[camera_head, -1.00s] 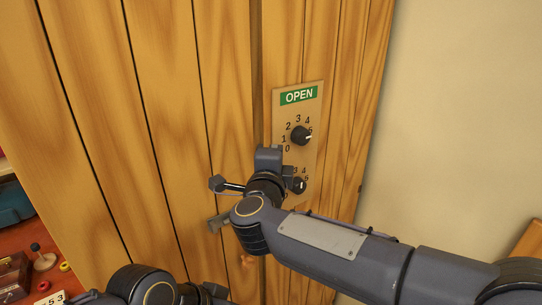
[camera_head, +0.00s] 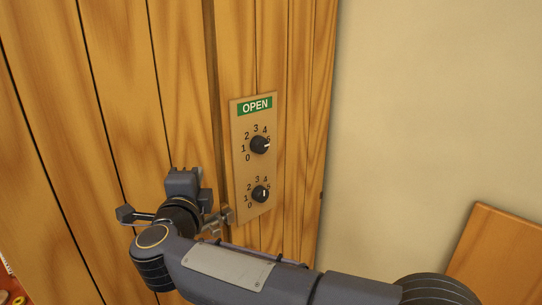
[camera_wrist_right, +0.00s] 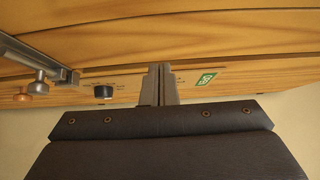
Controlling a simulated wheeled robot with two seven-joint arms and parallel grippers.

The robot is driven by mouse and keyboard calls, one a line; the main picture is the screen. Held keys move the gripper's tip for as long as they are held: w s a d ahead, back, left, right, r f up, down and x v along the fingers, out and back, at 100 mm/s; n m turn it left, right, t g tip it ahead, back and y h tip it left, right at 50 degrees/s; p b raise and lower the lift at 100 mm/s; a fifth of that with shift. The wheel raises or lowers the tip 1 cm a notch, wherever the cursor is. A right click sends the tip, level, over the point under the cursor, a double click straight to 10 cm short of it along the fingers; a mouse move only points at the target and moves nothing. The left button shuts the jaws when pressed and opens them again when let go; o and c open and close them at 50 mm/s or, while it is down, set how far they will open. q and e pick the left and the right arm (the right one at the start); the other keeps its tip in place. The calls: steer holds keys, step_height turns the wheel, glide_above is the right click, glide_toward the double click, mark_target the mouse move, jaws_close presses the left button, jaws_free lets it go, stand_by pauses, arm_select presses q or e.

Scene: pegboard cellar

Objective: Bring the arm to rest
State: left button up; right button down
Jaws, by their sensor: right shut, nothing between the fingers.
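My right gripper (camera_head: 184,178) is in front of the wooden plank door, left of the dial panel (camera_head: 240,170) and apart from both dials. Its fingers are shut with nothing between them, as the right wrist view (camera_wrist_right: 159,84) also shows. The right wrist view shows one black dial (camera_wrist_right: 103,91) and the green sign (camera_wrist_right: 205,79). My left gripper is out of view.
A metal latch or handle (camera_head: 224,217) sits just below left of the panel, close behind my right wrist. In the right wrist view a metal bar (camera_wrist_right: 30,62) lies left of the fingers. A bare beige wall (camera_head: 420,100) and a wooden board (camera_head: 500,255) are at right.

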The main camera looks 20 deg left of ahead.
steer(key=w+d+r+n+y, duration=0.45)
steer(key=d+r, duration=0.35)
steer(key=d, duration=0.5)
steer(key=d+f+n+g, duration=0.2)
steer(key=d+n, duration=0.3)
steer(key=d, duration=0.7)
steer(key=s+d+f+n+g+h, duration=0.1)
steer(key=s+d+f+n+g, duration=0.25)
steer(key=d+f, duration=0.45)
steer(key=s+d+f+g+h, duration=0.5)
steer(key=s+d+f+h, duration=0.1)
steer(key=s+d+f, duration=1.3)
steer(key=s, duration=0.2)
steer(key=shift+s+d+f+m+g, duration=0.2)
steer(key=shift+s+f+m+g, duration=0.1)
steer(key=shift+m+g, duration=0.1)
